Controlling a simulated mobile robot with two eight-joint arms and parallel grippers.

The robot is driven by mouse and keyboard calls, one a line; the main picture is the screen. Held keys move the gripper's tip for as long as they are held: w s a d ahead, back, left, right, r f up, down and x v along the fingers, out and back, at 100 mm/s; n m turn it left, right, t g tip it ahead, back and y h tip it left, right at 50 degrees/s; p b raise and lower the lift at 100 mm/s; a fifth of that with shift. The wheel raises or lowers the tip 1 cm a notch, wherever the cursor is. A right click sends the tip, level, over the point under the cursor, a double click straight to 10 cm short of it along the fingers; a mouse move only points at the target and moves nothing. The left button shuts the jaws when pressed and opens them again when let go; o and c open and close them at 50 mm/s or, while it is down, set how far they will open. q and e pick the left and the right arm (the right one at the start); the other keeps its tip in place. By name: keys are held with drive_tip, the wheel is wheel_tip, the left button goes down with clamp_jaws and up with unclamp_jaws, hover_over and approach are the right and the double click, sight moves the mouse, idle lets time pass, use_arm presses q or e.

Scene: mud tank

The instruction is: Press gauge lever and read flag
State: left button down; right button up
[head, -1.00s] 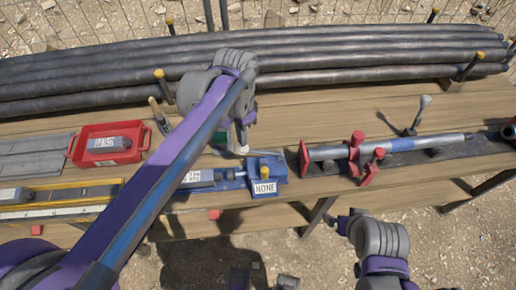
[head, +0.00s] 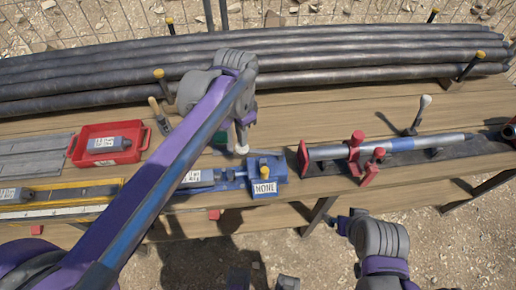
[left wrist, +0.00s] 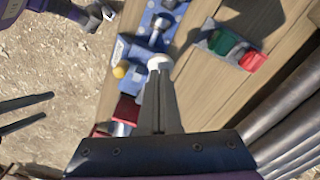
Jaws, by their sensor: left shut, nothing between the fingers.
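The blue gauge (head: 232,178) lies on the plank bench with a yellow knob (head: 265,169) and a white flag (head: 264,188) that reads NONE. A white ball-ended lever (head: 241,149) stands at its back edge. My left gripper (head: 241,136) is shut and empty, pointing down over the lever, partly hidden behind my arm. In the left wrist view its closed fingertips (left wrist: 159,72) overlap the white ball (left wrist: 159,62); whether they touch it I cannot tell. My right arm (head: 378,240) is in front of the bench; its finger state is unclear.
A red tray (head: 76,153) holding a grey labelled block stands at left. A yellow-edged channel (head: 60,194) lies in front of it. A pipe in red clamps (head: 303,158) lies at right. Long dark pipes (head: 330,78) line the back. A green and red object (left wrist: 232,45) lies beside the gauge.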

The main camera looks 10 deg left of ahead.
use_arm(q)
drive_tip(key=shift+f+b, duration=1.45)
drive_tip(key=shift+f, duration=1.1)
use_arm(e)
drive_tip(key=f, duration=0.3)
drive_tip(key=shift+s+f, duration=0.15)
drive_tip(key=shift+s, duration=0.2)
use_arm(q)
drive_tip(key=shift+r, duration=0.15)
wheel_tip(320, 180, up, 6)
drive_tip(key=p, duration=0.4)
drive_tip(key=shift+r+p, duration=0.2)
drive_tip(key=shift+p, duration=0.1)
wheel_tip(320, 180, up, 4)
drive_tip(key=shift+w+r+p, duration=0.1)
drive_tip(key=shift+r+p, duration=0.1)
drive_tip(key=shift+p, duration=1.05)
use_arm(e)
wheel_tip(320, 180, up, 9)
drive_tip(key=w, duration=0.2)
drive_tip(key=shift+w+f, duration=0.15)
drive_tip(key=shift+w, duration=0.15)
drive_tip(key=shift+s, duration=0.15)
